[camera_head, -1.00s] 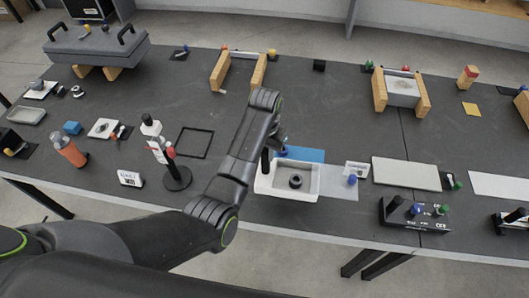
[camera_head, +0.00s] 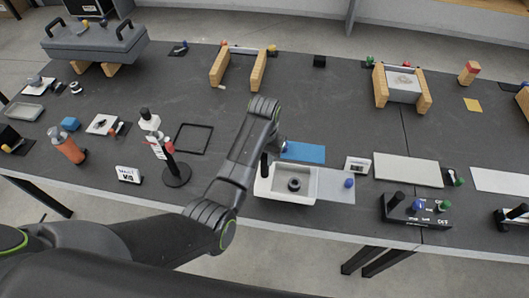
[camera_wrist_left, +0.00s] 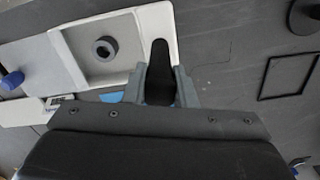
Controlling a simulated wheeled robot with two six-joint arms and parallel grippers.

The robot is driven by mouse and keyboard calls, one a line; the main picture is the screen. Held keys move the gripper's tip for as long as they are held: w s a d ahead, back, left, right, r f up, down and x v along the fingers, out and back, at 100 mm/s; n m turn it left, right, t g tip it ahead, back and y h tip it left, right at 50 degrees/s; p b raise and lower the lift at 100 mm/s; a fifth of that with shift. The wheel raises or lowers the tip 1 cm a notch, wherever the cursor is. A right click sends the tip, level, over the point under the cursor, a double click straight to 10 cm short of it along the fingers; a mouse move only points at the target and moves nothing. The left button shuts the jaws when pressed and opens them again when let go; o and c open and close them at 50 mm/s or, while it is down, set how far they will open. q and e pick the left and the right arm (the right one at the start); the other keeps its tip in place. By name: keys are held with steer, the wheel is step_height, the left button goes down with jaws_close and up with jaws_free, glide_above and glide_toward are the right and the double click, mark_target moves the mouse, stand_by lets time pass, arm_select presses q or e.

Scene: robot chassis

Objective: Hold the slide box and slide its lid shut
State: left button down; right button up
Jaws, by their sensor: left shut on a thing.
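The slide box (camera_head: 285,199) is a white tray near the table's front edge, with a dark ring (camera_head: 294,184) in its open compartment. Its pale grey lid (camera_head: 335,190) sticks out to the right, with a blue knob (camera_head: 349,183) on it. A black post (camera_head: 264,163) stands at the box's left end. My left gripper (camera_wrist_left: 160,74) is shut on this post in the left wrist view, where the box (camera_wrist_left: 155,25) and blue knob (camera_wrist_left: 12,80) also show. In the head view its fingers are mostly hidden behind the arm. My right gripper is not in view.
A blue sheet (camera_head: 304,152) and a small label card (camera_head: 357,165) lie behind the box. A pale plate (camera_head: 408,170) and a black block with knobs (camera_head: 415,211) are to its right. A black stand (camera_head: 176,174) and a square frame (camera_head: 194,139) are to the left.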

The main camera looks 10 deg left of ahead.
mark_target(264, 168)
arm_select(q)
steer(key=shift+f+b, duration=0.9)
steer(key=shift+f, duration=1.45)
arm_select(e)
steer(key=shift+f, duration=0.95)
arm_select(q)
steer(key=shift+f, duration=0.35)
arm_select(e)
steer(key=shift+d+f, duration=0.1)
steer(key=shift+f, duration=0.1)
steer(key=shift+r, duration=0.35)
arm_select(q)
steer(key=shift+s+f, duration=0.2)
steer(key=shift+f, duration=0.05)
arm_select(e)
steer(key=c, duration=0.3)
